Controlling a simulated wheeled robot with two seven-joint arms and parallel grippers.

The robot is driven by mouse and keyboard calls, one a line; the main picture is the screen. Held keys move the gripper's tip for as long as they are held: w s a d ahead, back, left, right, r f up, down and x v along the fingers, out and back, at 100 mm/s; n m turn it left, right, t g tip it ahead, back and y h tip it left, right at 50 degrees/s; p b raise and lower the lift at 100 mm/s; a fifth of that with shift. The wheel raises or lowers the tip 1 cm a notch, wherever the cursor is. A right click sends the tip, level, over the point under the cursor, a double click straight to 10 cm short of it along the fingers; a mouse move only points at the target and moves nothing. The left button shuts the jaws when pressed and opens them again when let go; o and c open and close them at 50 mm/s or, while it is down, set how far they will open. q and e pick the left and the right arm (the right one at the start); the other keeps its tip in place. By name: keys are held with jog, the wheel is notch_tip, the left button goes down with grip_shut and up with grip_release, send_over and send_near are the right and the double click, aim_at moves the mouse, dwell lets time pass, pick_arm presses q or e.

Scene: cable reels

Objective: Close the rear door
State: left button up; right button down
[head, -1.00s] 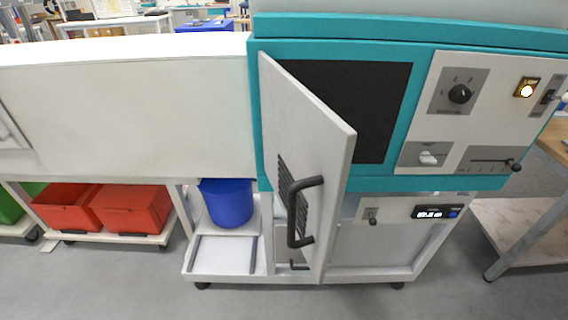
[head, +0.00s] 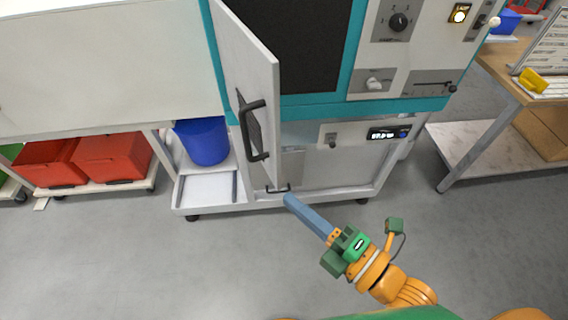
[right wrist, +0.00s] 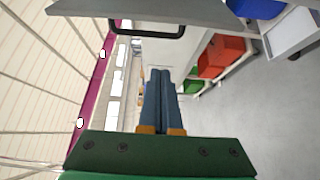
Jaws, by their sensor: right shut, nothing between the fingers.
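The pale grey door (head: 246,82) stands open on the teal cabinet (head: 345,92), swung out toward me. It has a dark bar handle (head: 247,130) and a dark vent, partly hidden by the handle. My right gripper (head: 288,198) is shut and empty, its blue fingers pointing at the lower front of the cabinet, just below and right of the door's bottom edge in the head view. In the right wrist view, the shut fingers (right wrist: 160,74) lie below the door (right wrist: 190,12) and its handle (right wrist: 148,31), apparently apart from them. My left gripper is out of view.
A blue bin (head: 203,141) stands on the low shelf left of the door. Red crates (head: 113,158) sit further left. A wooden-topped bench (head: 508,82) stands at the right. The grey floor (head: 130,255) in front is clear.

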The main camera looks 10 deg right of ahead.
aim_at(277, 164)
jog(key=b+x, duration=0.2)
jog(key=x, duration=0.8)
jog(key=d, duration=0.1)
jog(key=w+d, duration=0.1)
jog(key=d, duration=0.2)
jog(key=shift+w, duration=0.4)
jog(key=shift+a, duration=0.15)
